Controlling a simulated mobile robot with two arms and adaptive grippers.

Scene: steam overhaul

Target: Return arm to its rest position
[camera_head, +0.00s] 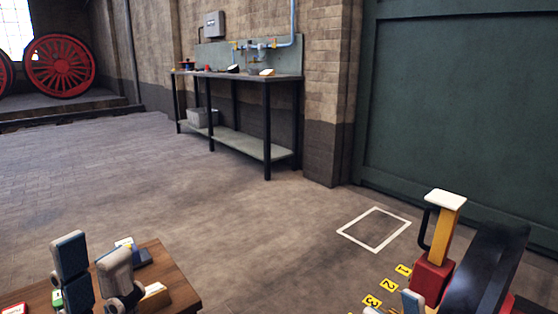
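My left gripper (92,260) is at the lower left, above a wooden tabletop (180,290). Its two fingers stand upright with a gap between them, and I see nothing held in the gap. A small blue-grey tip (412,301) at the bottom right edge may be a finger of my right gripper. Most of it is cut off, so I cannot tell its state.
Small items, including a pale block (153,296), lie on the tabletop by the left gripper. A yellow post (443,235) on a red block (432,278) stands at lower right, beside numbered yellow floor tags (388,285). A workbench (240,76) stands at the wall. The middle floor is clear.

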